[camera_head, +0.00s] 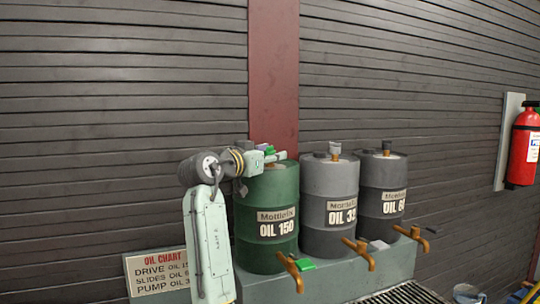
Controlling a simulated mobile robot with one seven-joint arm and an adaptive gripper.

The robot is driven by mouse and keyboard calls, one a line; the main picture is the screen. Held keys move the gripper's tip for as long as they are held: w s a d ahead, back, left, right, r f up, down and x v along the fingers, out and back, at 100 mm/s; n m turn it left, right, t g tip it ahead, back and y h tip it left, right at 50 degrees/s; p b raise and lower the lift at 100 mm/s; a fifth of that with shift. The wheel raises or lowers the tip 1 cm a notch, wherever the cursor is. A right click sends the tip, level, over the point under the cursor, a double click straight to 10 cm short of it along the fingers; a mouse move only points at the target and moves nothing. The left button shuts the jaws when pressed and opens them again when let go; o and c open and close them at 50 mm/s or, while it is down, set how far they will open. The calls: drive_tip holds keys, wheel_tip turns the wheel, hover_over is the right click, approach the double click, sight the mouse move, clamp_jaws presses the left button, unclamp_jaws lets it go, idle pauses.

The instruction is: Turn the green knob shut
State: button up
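A small flat green knob (305,265) sits beside the orange-brown tap (290,271) low in front of the green barrel (266,217), which is labelled OIL 150. My gripper (277,156) is at the top of the green barrel, well above the knob and apart from it. A green patch (270,150) shows by the gripper; I cannot tell whether it is part of the gripper or of the barrel top. The fingers are too small to tell whether they are open or shut. My arm covers the barrel's upper left side.
Two grey barrels, OIL 32 (329,190) and another (383,183), stand to the right on the same grey-green ledge (345,275). Each has an orange-brown tap. A sign (158,274) leans at lower left. A red extinguisher (523,147) hangs at far right.

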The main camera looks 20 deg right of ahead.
clamp_jaws()
drive_tip(key=shift+n+t+y, duration=0.3)
drive_tip(key=shift+n+t, duration=0.1)
drive_tip(key=n+t+y+b, duration=0.1)
drive_tip(key=n+t+y, duration=0.1)
drive_tip(key=t+y, duration=0.1)
drive_tip(key=shift+n, duration=0.4)
drive_tip(key=n+t+y, duration=0.1)
drive_tip(key=n+y, duration=0.1)
drive_tip(key=y, duration=0.1)
drive_tip(key=n+t+y, duration=0.2)
drive_tip(key=y, duration=0.1)
drive_tip(key=shift+d+r+y, duration=0.1)
drive_tip(key=shift+y, duration=0.2)
drive_tip(key=n+y+p, duration=0.1)
drive_tip(key=n+y, duration=0.4)
drive_tip(key=y, duration=0.2)
drive_tip(key=n+g+y, duration=0.1)
drive_tip(key=n+y, duration=0.1)
drive_tip(key=y, duration=0.2)
drive_tip(key=n+g+y, duration=0.1)
drive_tip(key=n+y, duration=0.2)
drive_tip(key=shift+g+y, duration=0.3)
drive_tip(key=shift+y, duration=0.1)
drive_tip(key=shift+a+n, duration=0.2)
drive_tip(key=shift+n, duration=0.1)
